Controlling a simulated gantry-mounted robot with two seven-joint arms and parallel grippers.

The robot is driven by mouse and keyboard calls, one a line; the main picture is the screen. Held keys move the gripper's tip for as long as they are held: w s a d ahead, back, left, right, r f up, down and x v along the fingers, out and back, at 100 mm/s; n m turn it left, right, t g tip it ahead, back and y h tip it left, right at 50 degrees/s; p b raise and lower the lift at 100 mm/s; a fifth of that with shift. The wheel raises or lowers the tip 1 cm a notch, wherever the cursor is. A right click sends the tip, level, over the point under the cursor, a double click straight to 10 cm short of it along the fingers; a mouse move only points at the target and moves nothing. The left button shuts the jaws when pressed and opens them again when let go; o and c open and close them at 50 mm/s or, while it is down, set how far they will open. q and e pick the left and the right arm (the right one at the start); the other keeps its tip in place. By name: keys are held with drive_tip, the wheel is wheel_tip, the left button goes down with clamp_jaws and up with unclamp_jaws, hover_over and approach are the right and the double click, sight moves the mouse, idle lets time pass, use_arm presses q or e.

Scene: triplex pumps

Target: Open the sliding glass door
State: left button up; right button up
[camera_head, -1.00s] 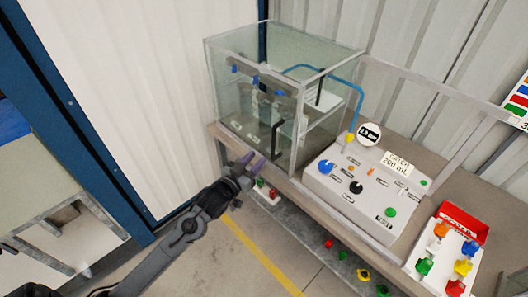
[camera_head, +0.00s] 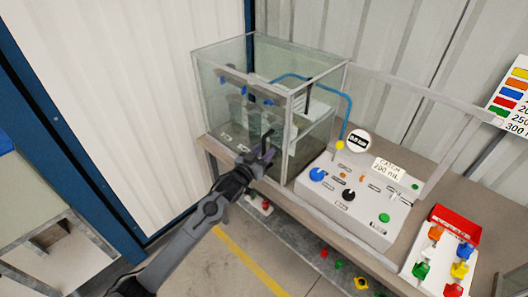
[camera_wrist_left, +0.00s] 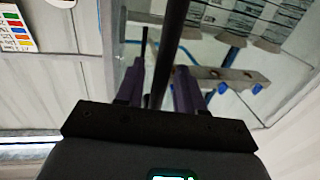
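The glass case (camera_head: 222,82) stands on the bench, with its clear front facing me. A black upright door handle (camera_head: 267,141) is on the front, near the right front post. My left gripper (camera_head: 262,155) is at this handle. In the left wrist view the dark handle bar (camera_wrist_left: 174,35) runs between the two purple fingers (camera_wrist_left: 160,88), which stand apart with a gap beside the bar. The gripper looks open around the handle; the lower handle is hidden behind the fingers. My right gripper is out of view.
A white control box (camera_head: 352,198) with coloured knobs stands right of the case. A red-backed tray (camera_head: 455,222) of coloured valve pieces sits farther right. The bench edge runs below the gripper.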

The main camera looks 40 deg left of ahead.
use_arm(q)
drive_tip(key=shift+w, duration=0.15)
clamp_jaws()
drive_tip(key=shift+d, duration=0.15)
